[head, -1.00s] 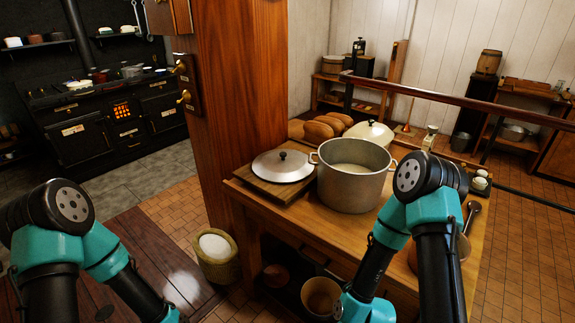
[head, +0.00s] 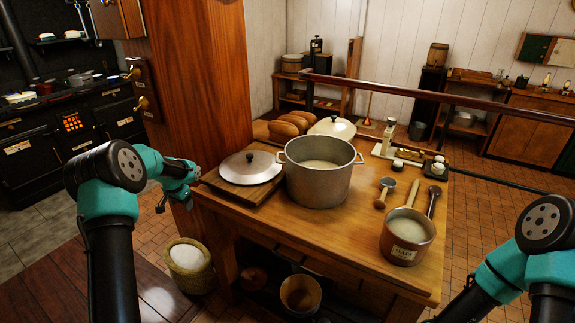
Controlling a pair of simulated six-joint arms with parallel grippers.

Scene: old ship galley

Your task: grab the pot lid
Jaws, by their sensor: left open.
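A pale metal pot lid (head: 251,170) with a black knob lies on a wooden board (head: 219,190) at the table's left corner, in the head view. A large metal pot (head: 318,187) with two handles stands just right of it, uncovered, with pale contents. My left gripper (head: 176,199) is open, left of the lid and apart from it, beside the table's left edge. It is small and partly hidden by its own arm. My right arm shows at the lower right, but its gripper is outside the picture.
A cream domed lid (head: 333,127) and bread loaves (head: 290,124) lie behind the pot. A wooden post (head: 200,80) rises behind the left gripper. The table's front middle is clear.

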